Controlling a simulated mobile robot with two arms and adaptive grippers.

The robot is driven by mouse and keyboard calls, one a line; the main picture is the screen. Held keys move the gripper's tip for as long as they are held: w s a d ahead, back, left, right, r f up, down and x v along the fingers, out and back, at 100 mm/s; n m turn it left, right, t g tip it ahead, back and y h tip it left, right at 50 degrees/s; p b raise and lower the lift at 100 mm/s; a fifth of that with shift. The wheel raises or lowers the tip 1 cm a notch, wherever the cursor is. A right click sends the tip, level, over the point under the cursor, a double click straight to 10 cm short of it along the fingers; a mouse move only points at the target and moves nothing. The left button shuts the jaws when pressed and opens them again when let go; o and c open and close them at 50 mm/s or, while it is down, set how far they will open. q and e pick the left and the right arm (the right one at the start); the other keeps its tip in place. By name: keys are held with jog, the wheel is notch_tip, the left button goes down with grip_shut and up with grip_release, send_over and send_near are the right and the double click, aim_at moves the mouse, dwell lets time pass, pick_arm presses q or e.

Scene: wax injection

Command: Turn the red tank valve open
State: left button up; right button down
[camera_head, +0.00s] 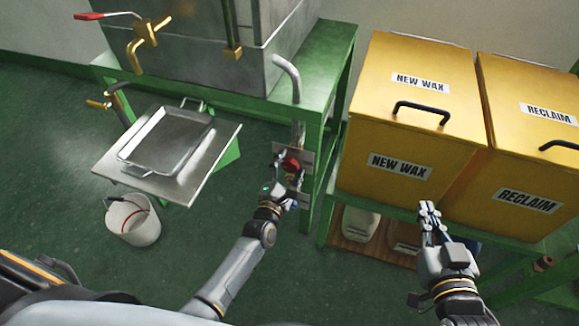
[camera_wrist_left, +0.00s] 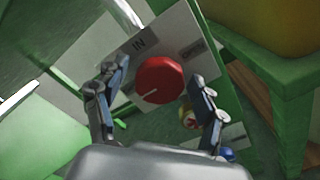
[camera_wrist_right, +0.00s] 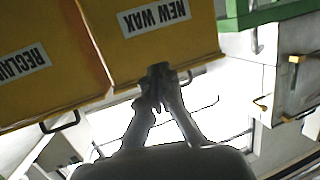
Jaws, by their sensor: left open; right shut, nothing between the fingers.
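A round red valve knob (camera_wrist_left: 160,80) with a white pointer line sits on a grey panel (camera_wrist_left: 200,62) below an "IN" label. It also shows in the head view (camera_head: 291,163), partly covered by my left gripper (camera_head: 286,180). In the left wrist view my left gripper (camera_wrist_left: 158,82) is open, one finger on each side of the knob, with visible gaps. I cannot tell how deep the fingers reach. A lever with a red handle (camera_head: 89,16) sits on brass fittings at the tank (camera_head: 200,45). My right gripper (camera_head: 428,208) is shut and empty in front of the yellow bins.
Yellow "NEW WAX" (camera_head: 400,130) and "RECLAIM" (camera_head: 530,160) bins stand on a green stand at right. A metal tray (camera_head: 165,142) lies on a plate at left, with a white bucket (camera_head: 132,222) below. Yellow (camera_wrist_left: 189,117) and blue (camera_wrist_left: 227,154) parts sit near the knob.

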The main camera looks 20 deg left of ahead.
pick_arm(q)
jog(key=c, duration=1.2)
